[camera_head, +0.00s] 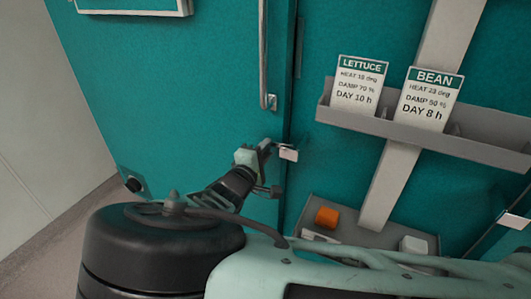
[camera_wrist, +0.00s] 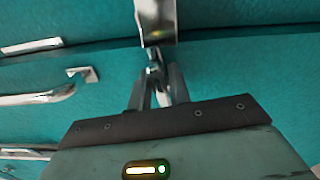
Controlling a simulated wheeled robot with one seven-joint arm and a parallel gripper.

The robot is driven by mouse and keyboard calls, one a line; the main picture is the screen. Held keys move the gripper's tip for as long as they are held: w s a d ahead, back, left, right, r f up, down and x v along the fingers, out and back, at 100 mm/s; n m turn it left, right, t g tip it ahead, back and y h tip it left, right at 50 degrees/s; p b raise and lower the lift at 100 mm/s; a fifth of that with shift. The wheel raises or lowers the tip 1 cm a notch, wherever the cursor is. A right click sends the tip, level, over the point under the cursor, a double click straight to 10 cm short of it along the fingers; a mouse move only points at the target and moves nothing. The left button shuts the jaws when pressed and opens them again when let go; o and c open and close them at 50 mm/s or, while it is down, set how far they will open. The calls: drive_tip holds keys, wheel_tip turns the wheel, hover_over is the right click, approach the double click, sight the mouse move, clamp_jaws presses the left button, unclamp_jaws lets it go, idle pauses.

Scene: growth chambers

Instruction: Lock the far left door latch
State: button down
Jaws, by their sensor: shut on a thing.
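The teal door (camera_head: 190,90) fills the left of the head view, with a seam at its right edge. A silver latch (camera_head: 288,153) sits at that seam, below the long door handle (camera_head: 264,60). My gripper (camera_head: 266,148) is at the latch, its fingers shut on part of it. In the wrist view, my gripper's fingertips (camera_wrist: 155,68) close on a small metal part at the lower end of the bright latch plate (camera_wrist: 155,20). The fingers hide most of the gripped part. I cannot tell whether the latch is locked.
A grey shelf (camera_head: 385,122) holds the LETTUCE card (camera_head: 360,85) and the BEAN card (camera_head: 430,98). Below it, a grey tray (camera_head: 350,234) carries an orange block (camera_head: 327,217) and a white block (camera_head: 413,245). Another silver latch (camera_head: 513,218) is at far right. My arm covers the lower middle.

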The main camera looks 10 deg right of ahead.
drive_tip(key=shift+f+m, duration=0.25)
drive_tip(key=shift+m, duration=0.35)
drive_tip(key=c, duration=1.4)
unclamp_jaws()
drive_tip(key=shift+o, duration=0.4)
drive_tip(key=shift+w+d, duration=0.1)
drive_tip(key=shift+w, duration=0.05)
drive_tip(key=shift+s+a+r, duration=0.1)
drive_tip(key=shift+s+a, duration=0.25)
drive_tip(key=shift+a, duration=0.05)
drive_tip(key=p+v, duration=0.1)
drive_tip(key=v, duration=1.5)
drive_tip(key=shift+s, duration=0.2)
